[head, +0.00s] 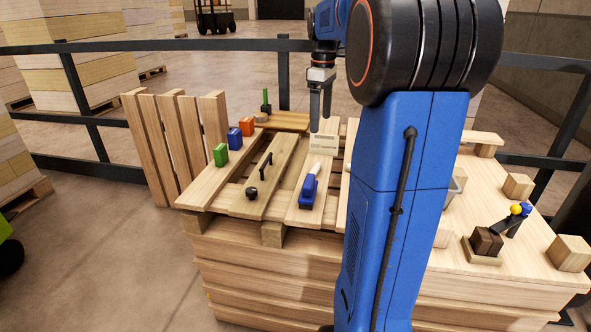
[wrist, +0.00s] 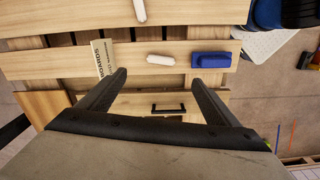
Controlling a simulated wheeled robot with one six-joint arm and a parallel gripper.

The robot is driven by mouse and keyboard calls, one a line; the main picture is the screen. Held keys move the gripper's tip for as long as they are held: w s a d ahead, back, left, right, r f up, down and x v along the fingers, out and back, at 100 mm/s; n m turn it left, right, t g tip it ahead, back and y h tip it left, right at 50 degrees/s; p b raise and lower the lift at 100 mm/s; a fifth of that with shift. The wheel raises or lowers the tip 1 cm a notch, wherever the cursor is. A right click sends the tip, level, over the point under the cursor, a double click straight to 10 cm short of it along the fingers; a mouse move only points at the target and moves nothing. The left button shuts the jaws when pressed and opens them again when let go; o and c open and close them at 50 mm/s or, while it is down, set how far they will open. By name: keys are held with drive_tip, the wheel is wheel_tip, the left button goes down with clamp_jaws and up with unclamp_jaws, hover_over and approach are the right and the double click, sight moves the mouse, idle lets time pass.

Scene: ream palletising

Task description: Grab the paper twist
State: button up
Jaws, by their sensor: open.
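A short white roll, which looks like the paper twist, lies on a pallet slat in the wrist view (wrist: 168,61), just beyond and between my fingertips. In the head view the white roll (head: 315,168) lies at the far end of a blue block-like tool (head: 308,190). A second white stick (wrist: 139,10) is at the top edge of the wrist view; I cannot tell which of the two is the twist. My gripper (head: 321,116) points down above the pallet, open and empty. It also shows in the wrist view (wrist: 160,77).
A printed card (head: 323,142) lies beside the roll. Green (head: 220,155), blue (head: 235,139) and red (head: 247,126) blocks line the left. My blue arm hides the pallet's middle. Wooden blocks (head: 518,186) stand right.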

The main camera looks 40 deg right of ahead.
hover_over(316, 168)
drive_tip(key=f, duration=1.2)
drive_tip(key=shift+w+d, duration=0.1)
drive_tip(key=shift+d, duration=0.25)
drive_tip(key=shift+a+f, duration=0.2)
drive_tip(key=shift+f, duration=1.2)
drive_tip(key=shift+a+f, duration=0.15)
drive_tip(key=shift+f, duration=1.2)
drive_tip(key=shift+c, duration=0.6)
drive_tip(key=c, duration=1)
